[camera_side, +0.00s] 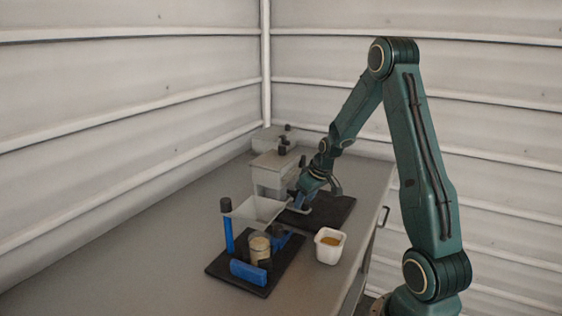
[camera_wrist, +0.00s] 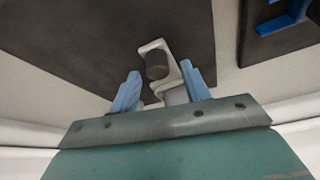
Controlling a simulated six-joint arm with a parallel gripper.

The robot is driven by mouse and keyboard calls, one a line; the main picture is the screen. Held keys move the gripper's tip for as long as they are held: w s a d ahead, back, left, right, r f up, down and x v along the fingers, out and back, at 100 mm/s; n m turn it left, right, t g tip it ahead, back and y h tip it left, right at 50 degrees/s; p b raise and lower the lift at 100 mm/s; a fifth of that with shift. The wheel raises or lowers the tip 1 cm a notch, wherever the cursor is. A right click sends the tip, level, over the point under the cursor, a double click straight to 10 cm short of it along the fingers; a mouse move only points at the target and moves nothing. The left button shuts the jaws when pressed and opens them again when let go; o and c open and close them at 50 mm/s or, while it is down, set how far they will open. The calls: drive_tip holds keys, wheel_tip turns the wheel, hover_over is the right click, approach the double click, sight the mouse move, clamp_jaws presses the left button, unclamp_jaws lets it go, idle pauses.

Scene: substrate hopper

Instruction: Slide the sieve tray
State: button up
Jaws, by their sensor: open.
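My gripper (camera_side: 306,197) is low over a dark mat (camera_side: 330,212), beside a pale box-shaped unit (camera_side: 272,168). In the wrist view, the two blue fingers of my gripper (camera_wrist: 162,88) stand apart. A whitish bracket-like piece (camera_wrist: 172,62) with a dark opening or knob (camera_wrist: 157,65) lies between and just beyond the fingertips. I cannot tell whether it is the sieve tray's handle, or whether the fingers touch it. The sieve tray itself cannot be clearly made out; my wrist hides part of the unit in the side view.
A pale hopper (camera_side: 258,210) on blue posts (camera_side: 228,233) stands on a second dark base (camera_side: 228,270), with a beige jar (camera_side: 260,247) below. A white cup (camera_side: 328,254) with orange-brown contents stands to its right. The table's left part (camera_side: 130,260) is clear.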

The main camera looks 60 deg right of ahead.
drive_tip(key=shift+r, duration=0.1)
drive_tip(key=v, duration=1.3)
drive_tip(key=shift+r, duration=0.3)
drive_tip(key=shift+s, duration=0.1)
drive_tip(key=s+a+r+n, duration=0.1)
drive_tip(key=s+a+r, duration=0.15)
drive_tip(key=a, duration=0.45)
drive_tip(key=s+a+r, duration=0.1)
drive_tip(key=a+r, duration=0.2)
drive_tip(key=a, duration=0.5)
drive_tip(key=s+a+r+n, duration=0.1)
drive_tip(key=s+a+r, duration=0.1)
drive_tip(key=a, duration=0.5)
drive_tip(key=s+a+t+y, duration=0.1)
drive_tip(key=s+a, duration=0.5)
drive_tip(key=s, duration=0.1)
drive_tip(key=shift+s+f+n, duration=0.2)
drive_tip(key=shift+s+n, duration=0.05)
drive_tip(key=shift+n, duration=0.15)
